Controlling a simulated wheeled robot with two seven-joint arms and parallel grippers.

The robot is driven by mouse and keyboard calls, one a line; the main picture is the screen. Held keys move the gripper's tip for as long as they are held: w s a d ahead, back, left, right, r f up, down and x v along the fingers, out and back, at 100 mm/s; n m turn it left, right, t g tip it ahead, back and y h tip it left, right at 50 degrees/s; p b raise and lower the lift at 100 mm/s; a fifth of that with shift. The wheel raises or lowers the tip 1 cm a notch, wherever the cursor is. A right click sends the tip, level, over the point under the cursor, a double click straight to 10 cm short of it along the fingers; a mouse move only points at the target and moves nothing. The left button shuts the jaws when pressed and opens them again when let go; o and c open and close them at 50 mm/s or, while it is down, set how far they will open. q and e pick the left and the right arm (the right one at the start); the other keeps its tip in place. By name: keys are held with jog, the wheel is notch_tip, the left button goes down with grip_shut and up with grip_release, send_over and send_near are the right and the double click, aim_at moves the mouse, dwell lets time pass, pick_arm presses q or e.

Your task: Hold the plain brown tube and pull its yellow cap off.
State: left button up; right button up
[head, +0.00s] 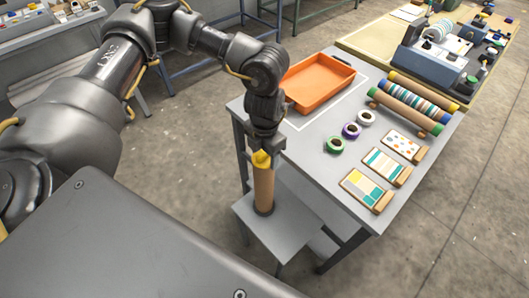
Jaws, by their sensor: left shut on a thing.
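The plain brown tube (264,188) stands upright on a low grey stand at the near left corner of the work table. Its foot sits in a dark round holder (264,209). The yellow cap (261,159) is at the tube's top end, and I see no gap between them. My left gripper (262,152) reaches down from above and is shut on the yellow cap. The fingers hide part of the cap. My right gripper is not in view.
The grey work table (345,195) bears an orange tray (318,76), several tape rolls, patterned sample boards (385,164) and a rack of lying rolls (410,100). The low stand (285,235) has bare room around the holder. A blue press (435,58) stands at the back right.

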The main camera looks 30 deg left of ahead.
aim_at(264, 153)
pick_arm(q)
jog(key=o, duration=0.9)
jog(key=shift+c, duration=0.2)
notch_tip(264, 153, up, 11)
jog(key=b, duration=0.1)
jog(key=shift+b, duration=0.3)
jog(key=shift+s+f, duration=0.1)
jog(key=shift+f, duration=0.05)
